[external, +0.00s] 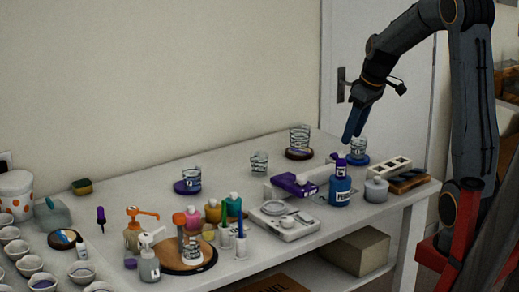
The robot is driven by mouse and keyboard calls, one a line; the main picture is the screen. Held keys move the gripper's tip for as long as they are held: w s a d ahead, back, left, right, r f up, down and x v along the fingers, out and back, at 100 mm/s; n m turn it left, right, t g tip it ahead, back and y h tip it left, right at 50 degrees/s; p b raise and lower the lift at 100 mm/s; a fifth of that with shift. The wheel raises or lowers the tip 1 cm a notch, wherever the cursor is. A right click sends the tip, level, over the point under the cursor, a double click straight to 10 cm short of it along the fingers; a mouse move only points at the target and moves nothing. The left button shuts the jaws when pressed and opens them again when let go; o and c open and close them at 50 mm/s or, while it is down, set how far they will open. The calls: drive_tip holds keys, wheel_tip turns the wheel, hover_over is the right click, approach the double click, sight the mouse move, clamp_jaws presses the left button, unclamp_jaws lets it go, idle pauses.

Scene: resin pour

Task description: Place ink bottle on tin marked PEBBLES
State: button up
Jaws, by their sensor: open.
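My gripper (352,128) has blue fingers pointing down and is open, with nothing seen in it. It hangs above the right part of the table, close in the picture to a clear cup (359,146) on a blue disc. A blue bottle (340,190) with a purple top and a white label stands upright below it. The label is too small to read surely. I cannot tell which item is the ink bottle. No lettering PEBBLES can be made out, so I cannot tell which item is the tin.
A white scale (300,228), a purple device (293,184), a grey pot (376,190) and a white block mould (390,167) crowd the right side. Pump bottles and a round wooden board (172,266) stand at the front middle. The table (130,185) has bare room at back left.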

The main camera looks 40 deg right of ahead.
drive_tip(key=s+a+f+m+g+h, duration=0.1)
drive_tip(key=s+a+f+m+g, duration=0.1)
drive_tip(key=s+a+f, duration=1.1)
drive_tip(key=s+f+m, duration=0.1)
drive_tip(key=s+f, duration=0.2)
drive_tip(key=s, duration=0.2)
drive_tip(key=shift+a+m, duration=0.3)
drive_tip(key=shift+a, duration=0.05)
